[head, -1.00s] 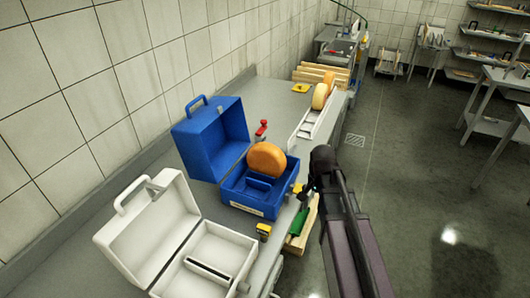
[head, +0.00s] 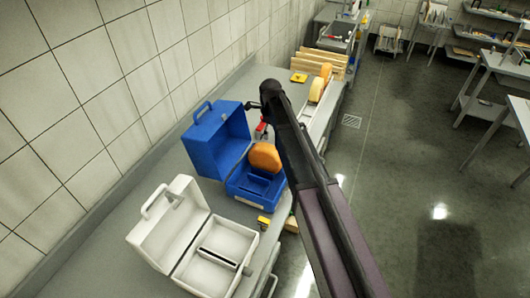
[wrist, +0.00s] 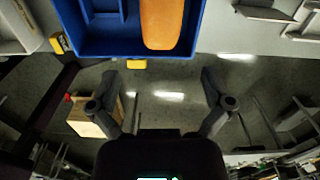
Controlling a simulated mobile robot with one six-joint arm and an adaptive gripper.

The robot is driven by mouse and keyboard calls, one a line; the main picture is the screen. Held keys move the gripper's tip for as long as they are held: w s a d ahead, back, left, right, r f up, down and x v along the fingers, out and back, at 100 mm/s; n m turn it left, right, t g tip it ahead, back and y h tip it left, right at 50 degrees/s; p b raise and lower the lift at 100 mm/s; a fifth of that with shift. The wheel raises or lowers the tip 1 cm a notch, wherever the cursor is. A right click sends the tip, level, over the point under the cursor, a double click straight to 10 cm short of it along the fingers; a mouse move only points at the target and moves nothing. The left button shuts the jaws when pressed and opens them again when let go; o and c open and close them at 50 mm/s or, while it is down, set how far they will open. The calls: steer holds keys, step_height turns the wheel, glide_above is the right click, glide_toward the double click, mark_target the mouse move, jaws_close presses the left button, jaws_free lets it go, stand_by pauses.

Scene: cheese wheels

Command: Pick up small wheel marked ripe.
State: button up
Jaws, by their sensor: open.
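An orange cheese wheel (head: 264,157) stands on edge in the open blue case (head: 248,203) on the bench. Two more wheels stand farther back in a rack, one pale yellow (head: 316,90) and one orange (head: 326,70). No ripe mark is readable on any wheel.
An open white case (head: 170,233) stands at the near end of the bench. A yellow item (head: 263,222) lies beside it, and a red item (head: 261,128) is partly hidden behind my arm. A tiled wall (head: 90,90) borders the bench; open floor (head: 420,180) lies to the right.

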mark_target(266, 146)
steer(key=shift+w+a+r+m, duration=0.4)
steer(key=shift+w+a+r, duration=0.1)
steer(key=shift+a, duration=0.1)
steer(key=shift+f, duration=0.15)
step_height(266, 146, down, 8)
steer(key=b, duration=0.8)
steer(key=shift+f, duration=0.15)
stand_by(0.3)
steer(key=shift+s+a+f+b, duration=0.1)
steer(key=shift+f+b, duration=1.25)
steer(key=shift+a+f+b, duration=0.1)
steer(key=shift+f+b, duration=1.2)
steer(key=shift+b, duration=0.05)
steer(key=c, duration=1.2)
